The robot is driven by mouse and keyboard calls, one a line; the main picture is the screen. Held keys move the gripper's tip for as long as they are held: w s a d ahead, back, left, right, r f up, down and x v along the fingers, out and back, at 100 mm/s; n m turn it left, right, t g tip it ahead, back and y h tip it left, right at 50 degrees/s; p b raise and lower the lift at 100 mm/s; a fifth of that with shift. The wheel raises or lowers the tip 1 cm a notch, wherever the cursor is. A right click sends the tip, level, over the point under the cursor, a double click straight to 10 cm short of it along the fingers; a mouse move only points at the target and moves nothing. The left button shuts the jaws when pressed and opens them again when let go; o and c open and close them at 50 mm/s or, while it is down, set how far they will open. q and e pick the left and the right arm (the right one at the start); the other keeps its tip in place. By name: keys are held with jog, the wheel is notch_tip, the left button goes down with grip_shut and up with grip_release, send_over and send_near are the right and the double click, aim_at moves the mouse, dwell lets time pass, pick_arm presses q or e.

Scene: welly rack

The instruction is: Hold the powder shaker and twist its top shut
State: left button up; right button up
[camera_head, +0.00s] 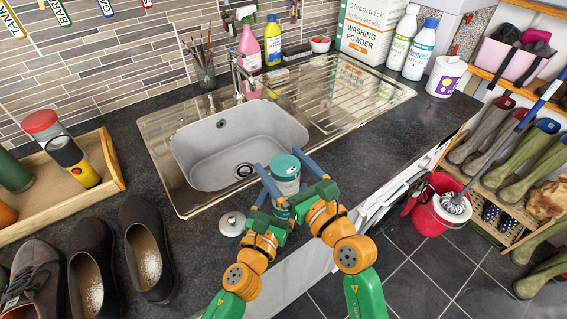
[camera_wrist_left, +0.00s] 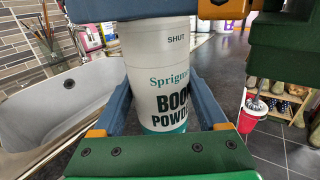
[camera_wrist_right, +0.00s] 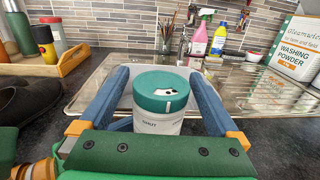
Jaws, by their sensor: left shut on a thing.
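The powder shaker (camera_head: 286,188), a white cylinder with a teal top (camera_head: 286,165), stands upright by the sink's front edge. My left gripper (camera_head: 281,208) is shut on its lower body; the left wrist view shows the printed body (camera_wrist_left: 160,75) between the two fingers. My right gripper (camera_wrist_right: 160,85) is open, its fingers on either side of the teal top (camera_wrist_right: 160,82), with what look like small gaps. The top shows a pale opening with dark holes and a white line on its side. The word SHUT is on the body below, left of that line.
The sink (camera_head: 240,145) lies just behind the shaker. A round metal lid (camera_head: 232,223) lies on the counter to the left. Dark shoes (camera_head: 148,255) with white powder inside stand further left, near a wooden tray (camera_head: 112,160). A red bucket (camera_head: 437,210) stands on the floor at right.

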jog(key=v, duration=1.2)
jog(key=shift+s, duration=0.1)
